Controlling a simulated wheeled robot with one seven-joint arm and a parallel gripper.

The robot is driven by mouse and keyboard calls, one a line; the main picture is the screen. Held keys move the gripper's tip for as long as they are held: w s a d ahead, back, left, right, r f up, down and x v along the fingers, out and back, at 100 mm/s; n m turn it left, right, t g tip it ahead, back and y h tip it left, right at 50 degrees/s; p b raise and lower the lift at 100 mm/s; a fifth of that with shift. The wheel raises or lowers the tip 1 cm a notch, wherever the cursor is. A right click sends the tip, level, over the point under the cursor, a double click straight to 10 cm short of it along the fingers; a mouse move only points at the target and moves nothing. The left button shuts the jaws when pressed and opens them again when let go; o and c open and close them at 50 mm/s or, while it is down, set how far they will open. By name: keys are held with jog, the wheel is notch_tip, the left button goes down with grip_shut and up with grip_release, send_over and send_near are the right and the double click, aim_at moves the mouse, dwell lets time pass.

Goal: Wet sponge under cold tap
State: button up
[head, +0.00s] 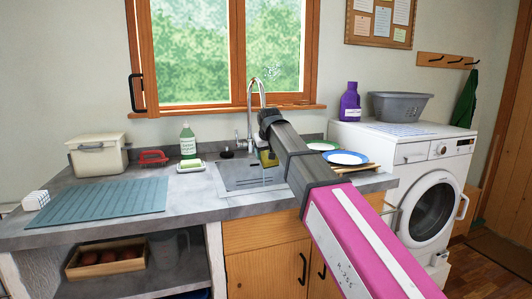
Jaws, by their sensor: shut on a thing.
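The tap (249,110) is a chrome gooseneck that arches over the grey sink (235,185) below the window. My gripper (265,147) is over the right part of the sink, close beside and below the spout end. It is shut on a small yellow-green sponge (268,159), held above the basin. My gripper and arm hide part of the sponge and the right side of the sink. A thin pale streak shows below the sponge, but I cannot tell if it is running water.
Two plates (346,157) are at the right. A blue-grey mat (100,202) lies bare on the left counter.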

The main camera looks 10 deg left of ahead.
jog(key=shift+s+r, duration=0.1)
jog(key=shift+s+d+r, duration=0.25)
jog(key=shift+s+r, duration=0.4)
jog(key=shift+s, duration=0.1)
jog(key=shift+s+d+r, duration=0.3)
jog(key=shift+s+r, duration=0.3)
jog(key=shift+s, duration=0.15)
jog(key=shift+s+d+r, duration=0.25)
jog(key=shift+s+r, duration=0.4)
jog(key=shift+s, duration=0.1)
